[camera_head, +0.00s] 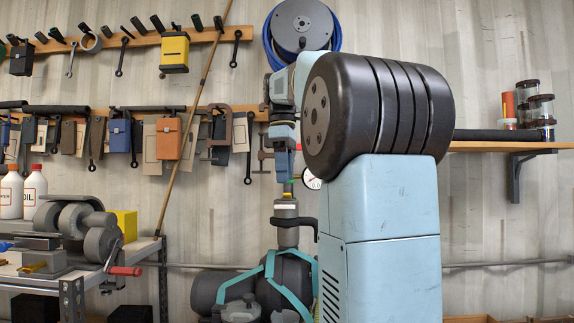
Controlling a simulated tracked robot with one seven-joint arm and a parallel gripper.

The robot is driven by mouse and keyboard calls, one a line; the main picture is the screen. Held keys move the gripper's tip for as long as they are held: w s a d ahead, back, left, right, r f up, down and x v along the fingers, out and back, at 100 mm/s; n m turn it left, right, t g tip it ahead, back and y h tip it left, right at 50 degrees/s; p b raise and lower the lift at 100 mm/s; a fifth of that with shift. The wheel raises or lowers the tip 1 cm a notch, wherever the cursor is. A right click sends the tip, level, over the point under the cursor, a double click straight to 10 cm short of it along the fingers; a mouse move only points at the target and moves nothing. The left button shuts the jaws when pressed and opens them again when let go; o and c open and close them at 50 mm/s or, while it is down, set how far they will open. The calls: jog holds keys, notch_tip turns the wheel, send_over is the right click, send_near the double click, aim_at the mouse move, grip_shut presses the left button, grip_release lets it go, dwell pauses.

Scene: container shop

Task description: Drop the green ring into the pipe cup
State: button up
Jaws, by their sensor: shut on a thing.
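My gripper (288,180) hangs pointing down left of my big arm joint, in the middle of the camera_head view. It is shut on the green ring (291,181), which shows only as a small green patch at the fingertips. Just below stands the pipe cup (285,209), a grey upright pipe end on top of dark machinery. The ring appears above the cup's opening, with a small gap. Whether it is exactly centred cannot be told from this side view. The inside of the cup is hidden.
A dial gauge (313,180) sits close right of the gripper, partly behind my arm. A black bent handle or pipe (296,222) is beside the cup. A workbench with a grinder (85,228) stands left. A wall shelf (500,147) with jars is at right.

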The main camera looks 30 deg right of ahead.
jog(key=shift+a+f, duration=0.1)
jog(key=shift+f, duration=1.8)
jog(key=o, duration=1.1)
jog(key=shift+w+r, duration=0.1)
jog(key=shift+r, duration=3.65)
